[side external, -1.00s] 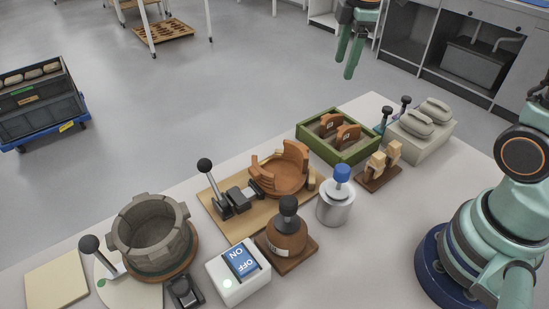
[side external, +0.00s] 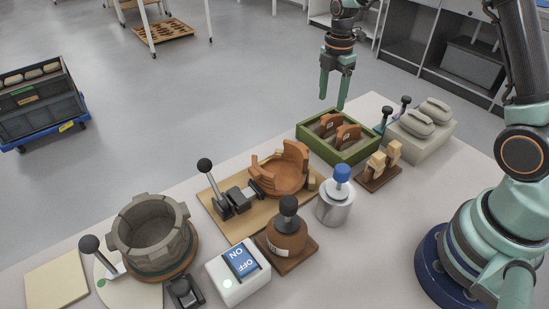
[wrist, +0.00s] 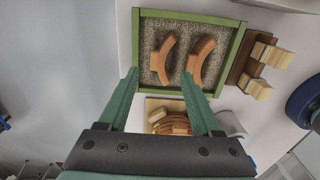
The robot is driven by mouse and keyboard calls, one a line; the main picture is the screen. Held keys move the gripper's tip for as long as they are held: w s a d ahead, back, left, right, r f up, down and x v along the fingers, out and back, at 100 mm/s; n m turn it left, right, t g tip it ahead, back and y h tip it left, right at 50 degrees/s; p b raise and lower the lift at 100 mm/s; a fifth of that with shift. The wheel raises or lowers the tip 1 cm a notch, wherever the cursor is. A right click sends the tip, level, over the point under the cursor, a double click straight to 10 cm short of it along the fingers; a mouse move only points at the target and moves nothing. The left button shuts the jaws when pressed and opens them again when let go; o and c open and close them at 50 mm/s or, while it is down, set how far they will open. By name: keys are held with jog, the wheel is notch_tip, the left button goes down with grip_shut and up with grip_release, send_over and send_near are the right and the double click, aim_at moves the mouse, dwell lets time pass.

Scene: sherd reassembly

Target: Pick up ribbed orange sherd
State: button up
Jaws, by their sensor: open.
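Two curved orange sherds stand in a green-rimmed tray (side external: 362,152) with a speckled grey bed. The nearer sherd (side external: 349,136) is on the right in the wrist view (wrist: 201,61) and seems to have lines along its side. The other sherd (side external: 330,124) is on the left in the wrist view (wrist: 162,60) and looks smoother. I cannot tell for certain which is ribbed. My gripper (side external: 332,101) is open and empty, pointing down above the tray's far side. Its fingers (wrist: 160,74) show below the sherds in the wrist view, apart from them.
A wooden rack with pale blocks (side external: 379,172) stands close to the tray. A partly built orange bowl (side external: 285,178) and a metal canister with a blue knob (side external: 336,204) are nearer. A grey box with rounded pieces (side external: 423,130) stands to the right.

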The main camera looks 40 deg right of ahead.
aim_at(328, 116)
jog(key=shift+w+f, duration=0.15)
jog(key=shift+f, duration=2.55)
grip_shut()
